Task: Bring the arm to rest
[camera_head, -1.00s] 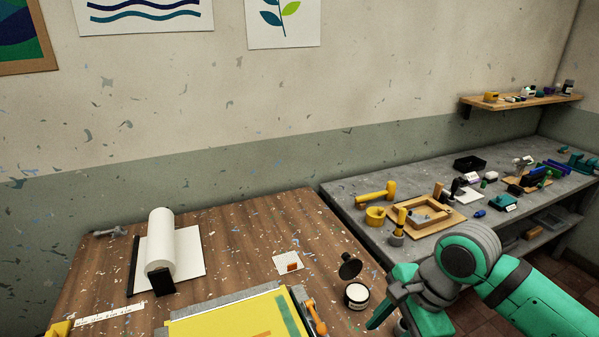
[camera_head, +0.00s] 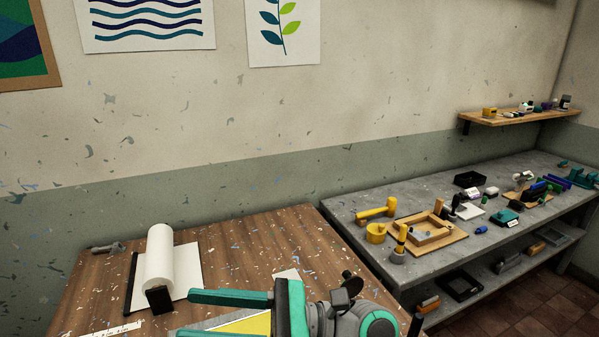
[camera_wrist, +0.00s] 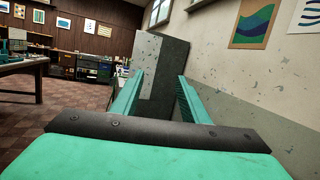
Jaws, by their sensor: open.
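My gripper (camera_head: 187,315) is in the head view at the bottom middle, over the front of the wooden table (camera_head: 230,240). Its two green fingers point left and stand apart with nothing between them. The wrist view also shows the open, empty fingers (camera_wrist: 160,78), pointing across the room. The gripper and wrist cover most of a yellow panel (camera_head: 257,323) with a grey edge on the table; whether they touch it I cannot tell.
A white roll (camera_head: 159,257) on a board stands on the table's left. A grey workbench (camera_head: 350,210) on the right holds a yellow mallet (camera_head: 377,210), a wooden frame (camera_head: 432,237) and other tools. In the wrist view, a tall grey panel (camera_wrist: 172,70) stands beyond the fingers.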

